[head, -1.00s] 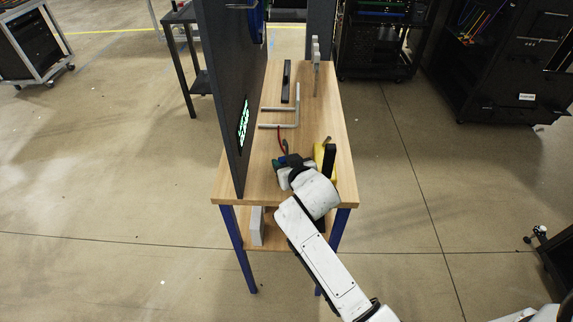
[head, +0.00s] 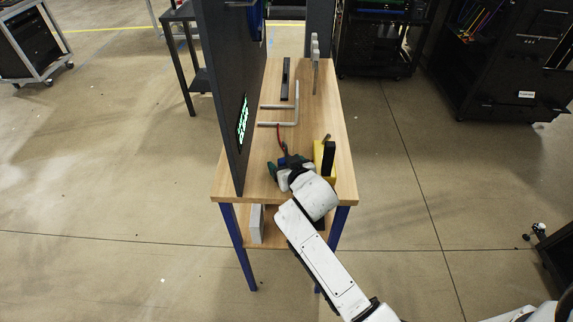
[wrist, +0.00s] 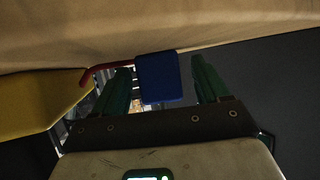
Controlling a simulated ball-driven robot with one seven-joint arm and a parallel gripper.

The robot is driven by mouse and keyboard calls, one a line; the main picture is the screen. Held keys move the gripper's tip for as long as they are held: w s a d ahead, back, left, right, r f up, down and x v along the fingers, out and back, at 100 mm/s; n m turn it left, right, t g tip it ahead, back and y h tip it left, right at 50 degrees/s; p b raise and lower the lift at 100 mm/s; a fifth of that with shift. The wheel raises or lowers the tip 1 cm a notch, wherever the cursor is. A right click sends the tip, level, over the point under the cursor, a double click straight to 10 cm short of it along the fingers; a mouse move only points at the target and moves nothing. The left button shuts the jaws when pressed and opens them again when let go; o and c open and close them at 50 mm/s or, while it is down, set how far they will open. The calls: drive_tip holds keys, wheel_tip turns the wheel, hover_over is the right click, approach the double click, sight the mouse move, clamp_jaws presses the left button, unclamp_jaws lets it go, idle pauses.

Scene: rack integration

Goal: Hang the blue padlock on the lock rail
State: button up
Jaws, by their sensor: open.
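The blue padlock (wrist: 160,78) is between the two green fingers of my gripper (wrist: 160,80) in the wrist view. Gaps show on both sides of it, so the fingers are open and not closed on it. In the head view my gripper (head: 283,166) is low over the near part of the wooden table, and I cannot make out the padlock there. Grey metal bars (head: 297,103) lie beyond my gripper beside the dark panel. I cannot tell whether they are the lock rail.
A yellow holder with a black item (head: 326,158) stands close to the right of my gripper. A thin red item (head: 280,138) is just beyond my gripper. The tall dark panel (head: 228,100) borders the table's left side. Grey items (head: 315,62) stand at the far right.

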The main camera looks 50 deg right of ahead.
drive_tip(key=shift+r, duration=0.15)
drive_tip(key=v, duration=1.2)
drive_tip(key=s+a+f+n+g+y, duration=0.2)
drive_tip(key=s+a+f+g, duration=0.3)
drive_tip(key=s, duration=0.4)
drive_tip(key=s+a+f+n+g+y, duration=0.3)
drive_tip(key=s+a+f+g+y, duration=0.1)
drive_tip(key=s+f, duration=0.3)
drive_tip(key=shift+s+a+f+g+b, duration=0.25)
drive_tip(key=shift+s+a+g+b, duration=0.2)
drive_tip(key=shift+s+a, duration=0.45)
drive_tip(key=shift+d, duration=0.2)
